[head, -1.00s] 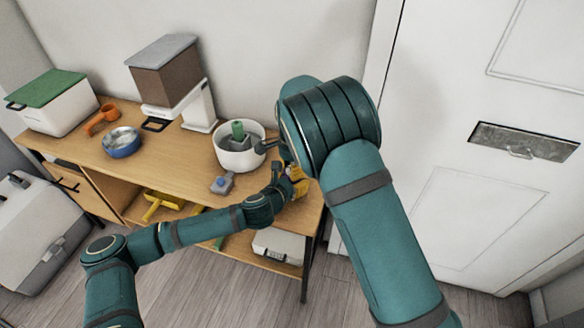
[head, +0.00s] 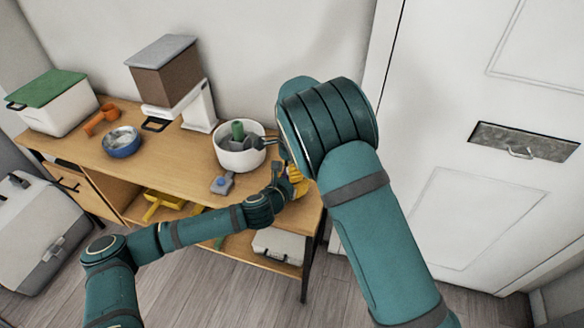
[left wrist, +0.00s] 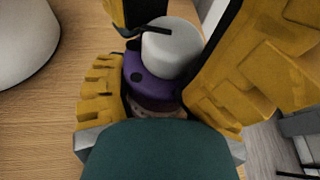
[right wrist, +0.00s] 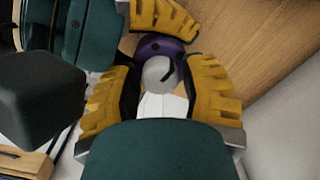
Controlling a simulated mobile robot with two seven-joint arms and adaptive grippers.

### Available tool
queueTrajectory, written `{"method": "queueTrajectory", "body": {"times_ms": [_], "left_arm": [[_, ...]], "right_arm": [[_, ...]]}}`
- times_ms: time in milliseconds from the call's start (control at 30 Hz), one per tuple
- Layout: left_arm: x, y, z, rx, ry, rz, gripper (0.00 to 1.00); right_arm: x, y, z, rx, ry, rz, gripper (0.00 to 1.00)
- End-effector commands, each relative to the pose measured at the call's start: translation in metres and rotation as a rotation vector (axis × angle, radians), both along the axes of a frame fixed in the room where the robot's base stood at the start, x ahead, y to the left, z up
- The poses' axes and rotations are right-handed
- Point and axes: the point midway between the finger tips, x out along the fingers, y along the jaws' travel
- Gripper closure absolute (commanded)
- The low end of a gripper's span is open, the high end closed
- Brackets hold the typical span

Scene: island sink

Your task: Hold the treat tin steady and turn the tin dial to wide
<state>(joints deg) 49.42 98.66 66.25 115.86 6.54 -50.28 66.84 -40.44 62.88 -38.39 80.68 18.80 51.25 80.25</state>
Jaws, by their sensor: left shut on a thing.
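The treat tin is a small purple tin (left wrist: 146,84) with a white round dial (left wrist: 172,48) on top. A dark pointer bar crosses the dial. In the right wrist view the purple tin (right wrist: 160,45) and dial (right wrist: 158,74) also show. My left gripper (left wrist: 150,98) is shut on the tin low down, with yellow fingers on both sides. My right gripper (right wrist: 160,88) has its yellow fingers on either side of the dial, with gaps showing; it looks open. In the head view my arms hide most of the tin at the table's right end.
The wooden table (head: 175,168) carries a white pot (head: 238,158) with a green item, a small grey box (head: 222,184), a blue bowl (head: 121,142), an orange scoop (head: 101,120), a dispenser (head: 168,75) and a green-lidded bin (head: 52,105). A door stands at the right.

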Motion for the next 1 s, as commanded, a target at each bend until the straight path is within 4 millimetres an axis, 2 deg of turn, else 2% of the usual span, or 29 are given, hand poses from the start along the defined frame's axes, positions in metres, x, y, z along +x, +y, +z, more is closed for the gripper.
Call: {"method": "queueTrajectory", "body": {"times_ms": [567, 1000], "left_arm": [[0.0013, 0.0014, -0.0001, 0.001, 0.0, 0.004, 0.82], [0.0003, 0.0003, 0.0001, 0.0, 0.0, 0.001, 0.82]], "right_arm": [[-0.0016, 0.0006, -0.0005, 0.001, 0.005, 0.047, 0.35], [-0.0002, -0.0001, 0.0002, 0.001, 0.001, 0.499, 0.35]]}}
